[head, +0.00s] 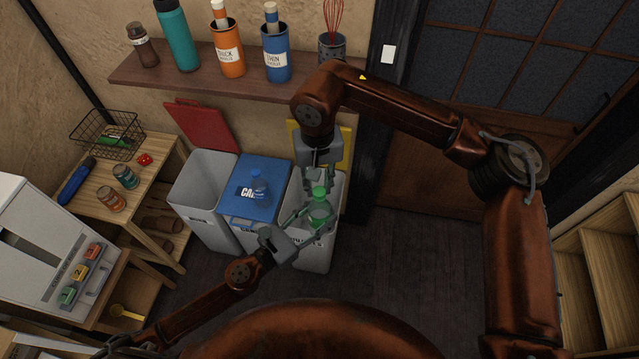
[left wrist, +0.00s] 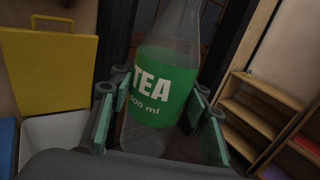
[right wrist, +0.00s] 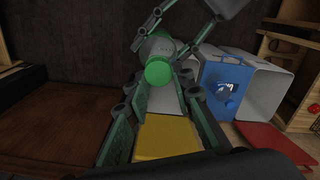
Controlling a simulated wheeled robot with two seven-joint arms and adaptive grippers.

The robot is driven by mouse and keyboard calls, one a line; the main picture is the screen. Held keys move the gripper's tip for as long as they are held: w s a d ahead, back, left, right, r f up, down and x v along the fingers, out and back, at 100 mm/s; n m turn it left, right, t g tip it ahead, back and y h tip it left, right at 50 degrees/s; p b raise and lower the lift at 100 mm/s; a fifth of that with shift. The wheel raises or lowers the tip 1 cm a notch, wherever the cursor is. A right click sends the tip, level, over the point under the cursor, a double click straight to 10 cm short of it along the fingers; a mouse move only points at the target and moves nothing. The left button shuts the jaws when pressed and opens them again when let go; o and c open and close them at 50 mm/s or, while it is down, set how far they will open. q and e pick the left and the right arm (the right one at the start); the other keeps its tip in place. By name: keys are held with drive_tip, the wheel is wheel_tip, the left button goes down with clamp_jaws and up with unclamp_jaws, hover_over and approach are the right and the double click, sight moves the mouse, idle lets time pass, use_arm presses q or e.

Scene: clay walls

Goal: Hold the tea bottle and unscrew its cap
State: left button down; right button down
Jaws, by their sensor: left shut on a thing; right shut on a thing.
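The tea bottle is clear with a green label reading TEA 500 ml; it stands upright in the air in the head view (head: 321,211) and fills the middle of the left wrist view (left wrist: 160,75). My left gripper (head: 314,226) is shut around its body, one finger on each side of the label. The green cap (right wrist: 158,73) is on the bottle's top, seen from above in the right wrist view; it also shows in the head view (head: 319,191). My right gripper (head: 319,183) comes down from above, shut on the cap. The cap's threads are hidden.
A wall shelf (head: 185,85) with bottles and tins is behind. A wooden side table (head: 95,215) stands left. Floor at right is clear.

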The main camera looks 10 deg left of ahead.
drive_tip(key=shift+a+r, duration=0.1)
drive_tip(key=shift+r, duration=0.1)
idle(0.5)
drive_tip(key=shift+r, duration=0.9)
